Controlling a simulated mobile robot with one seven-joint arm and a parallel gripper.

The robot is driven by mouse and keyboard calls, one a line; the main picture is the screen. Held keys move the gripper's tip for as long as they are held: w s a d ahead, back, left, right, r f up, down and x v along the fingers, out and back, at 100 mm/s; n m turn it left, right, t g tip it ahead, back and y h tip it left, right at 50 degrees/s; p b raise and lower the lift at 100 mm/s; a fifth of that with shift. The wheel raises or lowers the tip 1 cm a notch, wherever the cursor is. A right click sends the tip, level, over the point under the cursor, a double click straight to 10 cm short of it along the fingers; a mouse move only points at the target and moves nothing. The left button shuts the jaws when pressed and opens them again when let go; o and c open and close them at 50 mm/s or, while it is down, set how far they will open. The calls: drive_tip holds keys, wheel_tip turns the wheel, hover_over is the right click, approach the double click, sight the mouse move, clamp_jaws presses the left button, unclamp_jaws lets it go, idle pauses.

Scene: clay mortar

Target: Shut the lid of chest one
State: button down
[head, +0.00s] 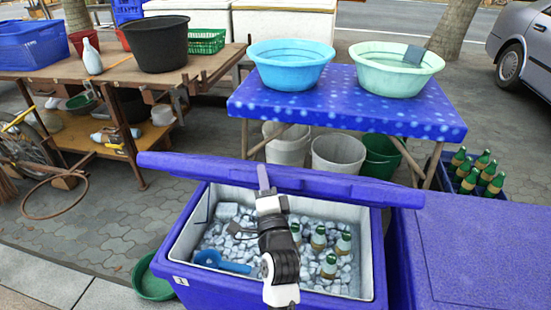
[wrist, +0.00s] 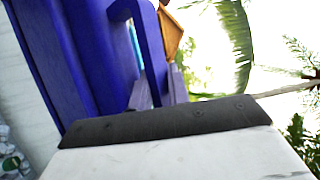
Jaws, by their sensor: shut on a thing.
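Chest one (head: 176,270) is a blue cooler with a white inner rim and a label with a 1 on its front left. Its blue lid (head: 330,183) stands raised at the back, tilted up, so the chest is open. My gripper (head: 263,176) reaches over the chest and is shut on the lid at its edge. In the wrist view the lid (wrist: 75,60) fills the left side, and part of it lies between the fingers of my gripper (wrist: 160,92). The exact contact is partly hidden by the gripper body.
Ice, several bottles (head: 329,265) and a blue scoop (head: 222,263) lie inside the chest. A second blue chest (head: 480,250) stands closed on the right. A blue-covered table (head: 345,105) with two basins is behind the lid. A green basin (head: 152,280) sits at left.

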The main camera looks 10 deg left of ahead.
drive_tip(key=shift+s+f, duration=0.6)
drive_tip(key=shift+s, duration=0.1)
drive_tip(key=c, duration=1.3)
unclamp_jaws()
drive_tip(key=shift+c, duration=0.2)
